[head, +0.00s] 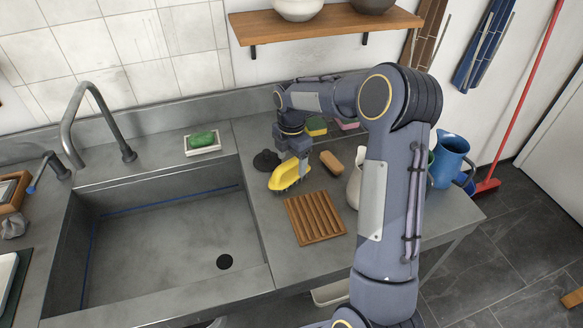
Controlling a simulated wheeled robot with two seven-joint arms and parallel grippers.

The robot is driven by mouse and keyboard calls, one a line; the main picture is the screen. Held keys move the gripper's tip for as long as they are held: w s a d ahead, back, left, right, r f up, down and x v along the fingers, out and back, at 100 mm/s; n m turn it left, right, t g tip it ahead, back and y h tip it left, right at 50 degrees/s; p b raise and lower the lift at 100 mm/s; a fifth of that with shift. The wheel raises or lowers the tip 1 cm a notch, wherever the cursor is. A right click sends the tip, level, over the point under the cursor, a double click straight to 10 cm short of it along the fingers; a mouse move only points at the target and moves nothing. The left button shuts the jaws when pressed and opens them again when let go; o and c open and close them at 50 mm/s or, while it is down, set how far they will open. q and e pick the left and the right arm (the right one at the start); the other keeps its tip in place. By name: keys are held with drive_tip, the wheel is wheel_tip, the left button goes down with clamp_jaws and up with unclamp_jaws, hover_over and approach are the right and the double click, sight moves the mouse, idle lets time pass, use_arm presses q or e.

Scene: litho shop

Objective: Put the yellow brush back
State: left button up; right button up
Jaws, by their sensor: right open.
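The yellow brush (285,178) lies on the grey steel counter, just behind the slatted wooden rack (315,217). My right gripper (299,166) points down at the brush, with its fingers overlapping the brush's right part in the head view. The jaws are open. I cannot tell whether the fingers touch the brush or stand around it. My left gripper is not in view.
The deep sink (170,250) lies to the left, with a green soap on a dish (203,143) behind it. A black round thing (266,161), a tan brush (331,161), a pale jug (354,185) and a blue jug (449,160) stand nearby. Sponges (316,126) lie behind.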

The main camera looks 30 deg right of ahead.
wheel_tip(320, 180, up, 8)
drive_tip(key=shift+f, duration=0.15)
drive_tip(key=shift+s+a+r, duration=0.1)
drive_tip(key=shift+r, duration=0.3)
drive_tip(key=s+a+r+m+t+y, duration=0.1)
drive_tip(key=s+a+r+m, duration=0.15)
drive_tip(key=s, duration=0.25)
drive_tip(key=s+a+r+m+t, duration=0.1)
drive_tip(key=s+r+m, duration=0.1)
drive_tip(key=s+m, duration=0.25)
drive_tip(key=s+a+r+m+t+y, duration=0.1)
drive_tip(key=s+a+r+m, duration=0.15)
drive_tip(key=s, duration=0.35)
drive_tip(key=s+a+f+m+t+y, duration=0.1)
drive_tip(key=s+a+f+m, duration=0.1)
drive_tip(key=s+m, duration=0.4)
drive_tip(key=s+a+f+m+t, duration=0.1)
drive_tip(key=s+a+f+m, duration=0.2)
drive_tip(key=s+m, duration=0.3)
drive_tip(key=shift+s+a+f+t+y, duration=0.15)
drive_tip(key=shift+s+a+t+y, duration=0.2)
drive_tip(key=shift+s+a, duration=0.45)
